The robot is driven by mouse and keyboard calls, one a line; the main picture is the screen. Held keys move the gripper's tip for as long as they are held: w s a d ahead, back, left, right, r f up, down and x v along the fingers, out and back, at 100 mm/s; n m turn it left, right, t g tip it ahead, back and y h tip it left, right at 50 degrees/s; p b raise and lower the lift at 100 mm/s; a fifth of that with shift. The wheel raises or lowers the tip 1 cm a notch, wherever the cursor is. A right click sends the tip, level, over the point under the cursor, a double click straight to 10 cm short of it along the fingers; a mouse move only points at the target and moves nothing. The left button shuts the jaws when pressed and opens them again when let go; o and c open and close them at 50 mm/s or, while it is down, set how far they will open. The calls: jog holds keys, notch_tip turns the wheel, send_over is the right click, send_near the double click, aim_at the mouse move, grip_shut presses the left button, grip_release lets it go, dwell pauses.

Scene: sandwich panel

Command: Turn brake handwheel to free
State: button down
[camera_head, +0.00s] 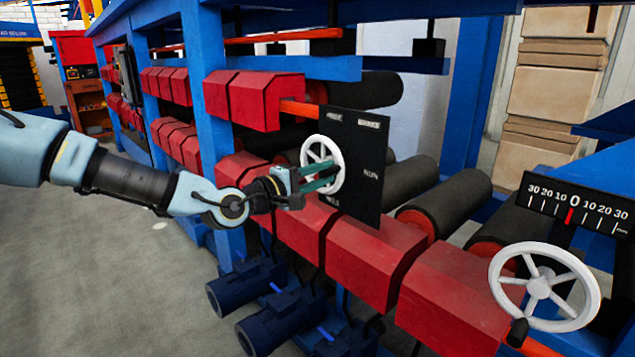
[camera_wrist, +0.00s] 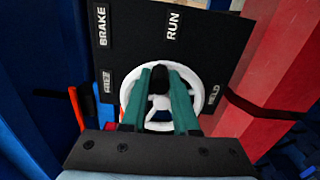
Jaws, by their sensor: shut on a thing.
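The brake handwheel (camera_head: 338,160) is a small white spoked wheel on a black panel (camera_head: 365,145). In the wrist view the handwheel (camera_wrist: 131,93) faces me, with a black knob (camera_wrist: 159,76) at its upper rim. My gripper (camera_head: 328,180) reaches the wheel from the left. Its green fingers (camera_wrist: 160,78) are shut on the knob, one on each side. The panel carries the labels BRAKE (camera_wrist: 102,27), RUN (camera_wrist: 173,26), FREE (camera_wrist: 106,82) and HELD (camera_wrist: 213,96). The fingers hide part of the wheel. I cannot see a pointer mark.
A larger white handwheel (camera_head: 545,287) stands at the lower right, below a scale plate (camera_head: 572,205). Red blocks (camera_head: 370,255) and dark rollers (camera_head: 440,205) line the blue frame around the panel. Grey floor (camera_head: 120,270) is free at the left.

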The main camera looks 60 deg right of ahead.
aim_at(318, 139)
jog(key=r+n, duration=0.1)
jog(key=n, duration=0.1)
jog(key=w+r+n, duration=0.1)
jog(key=n, duration=0.1)
jog(key=shift+d+b, duration=0.15)
jog(key=shift+b, duration=0.15)
jog(key=n, duration=0.1)
jog(key=w+r+n, duration=0.1)
jog(key=n, duration=0.1)
jog(key=r+n+b, duration=0.1)
jog(key=shift+w+d+n, duration=0.3)
jog(key=shift+w+d, duration=0.05)
jog(key=n, duration=0.1)
jog(key=w+n, duration=0.1)
jog(key=w+r+n, duration=0.1)
jog(key=n, duration=0.1)
jog(key=shift+d+b, duration=0.4)
jog(key=shift+w+d+r+n, duration=0.15)
jog(key=shift+w+n, duration=0.25)
jog(key=shift+n, duration=0.4)
jog(key=shift+w+d+f+n, duration=0.15)
jog(key=shift+w+n, duration=0.25)
jog(key=shift+n, duration=0.4)
jog(key=shift+r, duration=0.1)
jog(key=c, duration=0.7)
grip_release()
jog(key=b+v, duration=0.4)
jog(key=v, duration=0.6)
jog(key=shift+w+a, duration=0.15)
jog(key=shift+a, duration=0.2)
